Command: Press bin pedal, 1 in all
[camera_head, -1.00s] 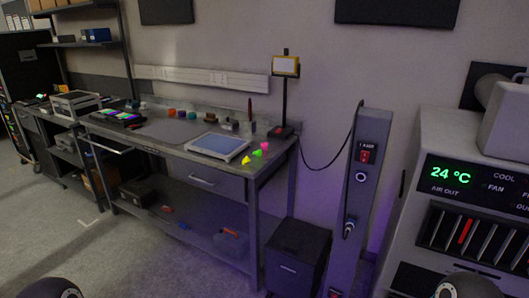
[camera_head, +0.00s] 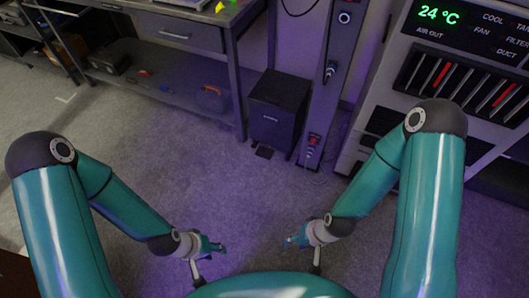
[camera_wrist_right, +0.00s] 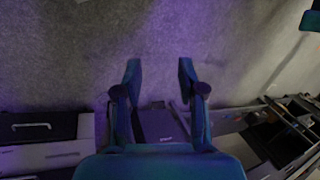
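My left gripper (camera_head: 212,250) and my right gripper (camera_head: 293,241) are in front of my body, both well short of the pedal and touching nothing visible. In the right wrist view my right gripper (camera_wrist_right: 160,75) has its two fingers apart with nothing between them. The left gripper's opening is too small to judge.
The workbench (camera_head: 185,29) with its lower shelf stands left of the bin. The grey post (camera_head: 318,85) with a cable and red switch stands just right of it. The panelled machine (camera_head: 460,60) is further right. The grey carpet (camera_head: 190,165) before the bin is clear.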

